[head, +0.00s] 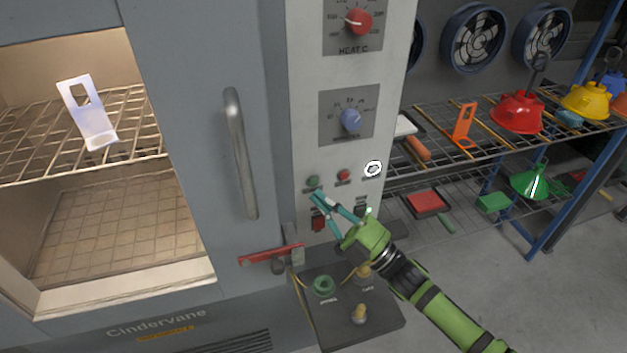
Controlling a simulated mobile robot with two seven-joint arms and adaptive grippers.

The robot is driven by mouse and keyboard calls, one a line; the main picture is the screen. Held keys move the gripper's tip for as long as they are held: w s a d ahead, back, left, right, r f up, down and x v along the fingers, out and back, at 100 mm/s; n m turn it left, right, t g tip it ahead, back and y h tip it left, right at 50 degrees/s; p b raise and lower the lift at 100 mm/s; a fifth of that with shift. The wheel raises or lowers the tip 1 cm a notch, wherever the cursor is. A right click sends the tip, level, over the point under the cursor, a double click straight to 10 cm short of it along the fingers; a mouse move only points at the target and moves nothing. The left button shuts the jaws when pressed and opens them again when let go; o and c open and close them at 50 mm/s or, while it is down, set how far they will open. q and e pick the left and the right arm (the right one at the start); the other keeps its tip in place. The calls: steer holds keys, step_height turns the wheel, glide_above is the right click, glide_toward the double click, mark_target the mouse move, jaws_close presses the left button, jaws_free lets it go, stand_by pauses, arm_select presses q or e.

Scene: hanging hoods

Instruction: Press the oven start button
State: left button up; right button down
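The oven's grey control panel (300,120) stands right of the oven door and carries a small green button (312,182) and a small red button (343,175) side by side. Their labels are too small to read, so I cannot tell the start button by its text. My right gripper (317,198) reaches in from the lower right on a green arm. Its teal fingers come together at the tips, just below the green button in the picture. They look shut and empty, and I see no contact with the button. My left gripper is not in view.
A red knob (358,21) and a blue knob (350,120) sit above the buttons. A red rocker switch (318,223) lies below the fingers. The door handle (240,150) and a red latch bar (271,253) project on the left. A loaded wire rack (470,150) stands right.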

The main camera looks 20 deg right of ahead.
steer(key=s+p, duration=0.1)
steer(key=s, duration=0.3)
steer(key=shift+s+d+r+p, duration=0.1)
steer(key=shift+s+p, duration=0.05)
steer(key=shift+p, duration=0.15)
stand_by(0.5)
